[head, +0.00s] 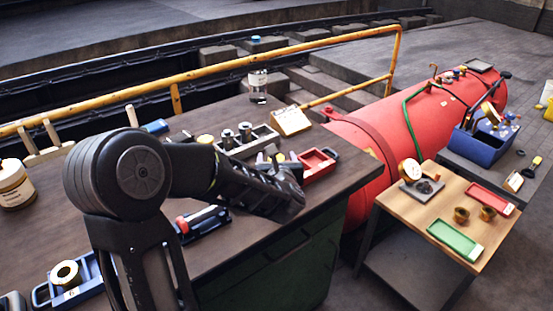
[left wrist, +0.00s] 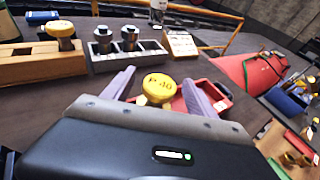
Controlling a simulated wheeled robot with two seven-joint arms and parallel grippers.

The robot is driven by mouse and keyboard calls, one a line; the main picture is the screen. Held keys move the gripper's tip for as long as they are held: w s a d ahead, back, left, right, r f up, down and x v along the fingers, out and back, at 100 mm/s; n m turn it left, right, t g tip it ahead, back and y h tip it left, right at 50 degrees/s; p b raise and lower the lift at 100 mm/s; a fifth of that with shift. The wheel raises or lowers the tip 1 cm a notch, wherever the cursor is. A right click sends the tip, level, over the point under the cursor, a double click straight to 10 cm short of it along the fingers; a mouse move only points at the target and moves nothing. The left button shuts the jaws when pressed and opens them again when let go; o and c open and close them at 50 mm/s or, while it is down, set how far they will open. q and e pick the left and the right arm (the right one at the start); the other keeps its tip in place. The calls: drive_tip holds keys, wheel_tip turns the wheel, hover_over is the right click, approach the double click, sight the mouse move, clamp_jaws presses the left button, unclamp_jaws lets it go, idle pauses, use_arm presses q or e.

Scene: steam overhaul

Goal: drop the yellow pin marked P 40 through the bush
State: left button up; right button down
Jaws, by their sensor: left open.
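The yellow pin marked P 40 (left wrist: 160,86) shows its round head between my left fingers in the left wrist view. Its lower part is mostly hidden by my gripper body. My left gripper (left wrist: 160,92) is open, with a finger on each side of the head and visible gaps between. In the head view my left gripper (head: 277,163) is over the bench's right end, by a red tray (head: 318,164). A brass-and-white ring (head: 65,273), possibly the bush, sits in a blue holder at lower left. My right gripper is not in view.
A wooden block (left wrist: 40,66) holds another yellow-headed piece (left wrist: 60,31). A grey rack (left wrist: 128,57) holds dark cylinders, beside a card stand (head: 290,120). A clear bottle (head: 258,88) stands behind. A blue fixture with a red part (head: 200,222) lies near the bench's front edge.

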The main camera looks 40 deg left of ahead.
use_arm(q)
drive_tip(key=b+v, duration=0.1)
drive_tip(key=v, duration=0.6)
drive_tip(key=shift+s+d, duration=0.25)
drive_tip(key=shift+s, duration=0.05)
drive_tip(key=shift+r, duration=0.1)
idle(1.1)
